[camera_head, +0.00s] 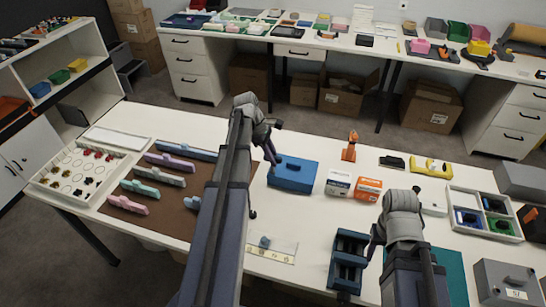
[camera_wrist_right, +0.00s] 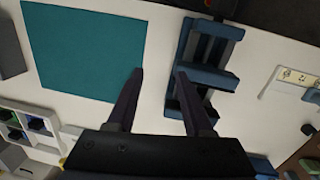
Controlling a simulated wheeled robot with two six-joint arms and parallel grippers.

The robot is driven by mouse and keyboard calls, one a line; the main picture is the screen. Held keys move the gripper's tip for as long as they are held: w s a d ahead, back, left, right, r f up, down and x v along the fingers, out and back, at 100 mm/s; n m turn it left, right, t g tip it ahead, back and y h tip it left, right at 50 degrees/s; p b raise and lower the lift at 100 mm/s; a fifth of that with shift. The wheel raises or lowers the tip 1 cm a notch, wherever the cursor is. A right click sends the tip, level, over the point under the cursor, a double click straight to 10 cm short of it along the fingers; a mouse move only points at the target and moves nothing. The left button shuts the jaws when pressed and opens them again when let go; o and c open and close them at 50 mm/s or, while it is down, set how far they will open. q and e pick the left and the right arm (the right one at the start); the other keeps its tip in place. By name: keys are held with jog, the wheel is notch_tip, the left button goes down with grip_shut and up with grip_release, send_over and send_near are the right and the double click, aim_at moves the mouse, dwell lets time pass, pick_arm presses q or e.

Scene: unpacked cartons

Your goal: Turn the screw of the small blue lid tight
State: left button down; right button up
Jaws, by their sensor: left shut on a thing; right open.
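A blue box-like block (camera_head: 297,179), which looks like the blue lid's body, lies on the table right of the brown mat. My left gripper (camera_head: 273,158) points down at its upper left part and is shut on a small part there. That part looks like the screw, but it is too small and hidden to make out. My right gripper (camera_wrist_right: 159,76) is open and empty, above the white table between a teal mat (camera_wrist_right: 85,50) and a blue slotted frame (camera_wrist_right: 207,75). The frame also shows in the head view (camera_head: 347,262).
Two small cartons, one white (camera_head: 339,183) and one orange (camera_head: 368,189), stand right of the blue block. An orange tool (camera_head: 350,146) stands behind them. A tray with compartments (camera_head: 463,198) is at the right. A brown mat (camera_head: 122,201) with pastel bars is at the left.

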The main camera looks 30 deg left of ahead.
pick_arm(q)
jog(key=shift+r+p, duration=2.25)
